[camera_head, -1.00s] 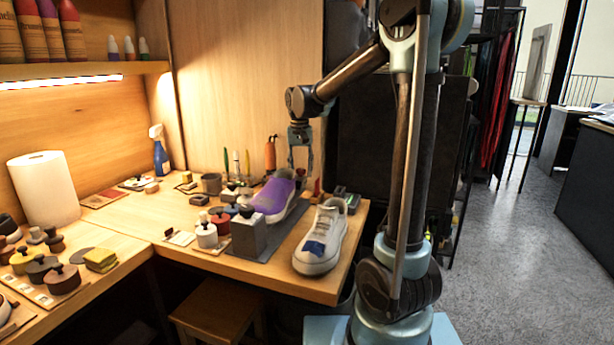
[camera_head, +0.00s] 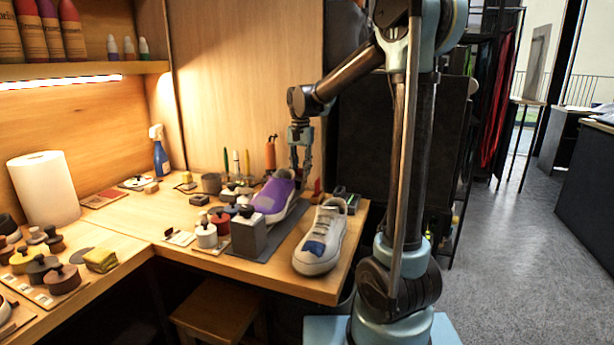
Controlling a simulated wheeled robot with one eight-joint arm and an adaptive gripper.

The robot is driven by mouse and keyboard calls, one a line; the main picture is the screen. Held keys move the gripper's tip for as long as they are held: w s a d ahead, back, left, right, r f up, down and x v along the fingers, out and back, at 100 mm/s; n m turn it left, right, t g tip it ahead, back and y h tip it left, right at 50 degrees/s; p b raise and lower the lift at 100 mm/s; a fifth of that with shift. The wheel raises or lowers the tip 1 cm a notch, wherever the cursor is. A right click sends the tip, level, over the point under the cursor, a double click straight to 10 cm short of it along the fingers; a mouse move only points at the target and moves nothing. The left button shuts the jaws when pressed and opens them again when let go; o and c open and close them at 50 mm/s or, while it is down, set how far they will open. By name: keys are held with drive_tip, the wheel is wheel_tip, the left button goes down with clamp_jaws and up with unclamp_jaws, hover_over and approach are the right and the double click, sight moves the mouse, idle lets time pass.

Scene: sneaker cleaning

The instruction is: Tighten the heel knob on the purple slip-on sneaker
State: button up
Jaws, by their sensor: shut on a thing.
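The purple slip-on sneaker (camera_head: 272,196) sits on the dark mat behind the grey block, toe toward the block and heel toward the back right. My gripper (camera_head: 301,182) reaches down from above at the heel end of this sneaker. Its fingers are shut at the heel. The heel knob is too small and too hidden by the fingers to make out.
The grey block (camera_head: 248,235) stands before the purple sneaker. Jars (camera_head: 206,234) and brushes crowd the left side. An orange bottle (camera_head: 270,154) stands behind. The table's right edge is close.

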drive_tip(key=o, duration=0.8)
drive_tip(key=shift+r, duration=2.5)
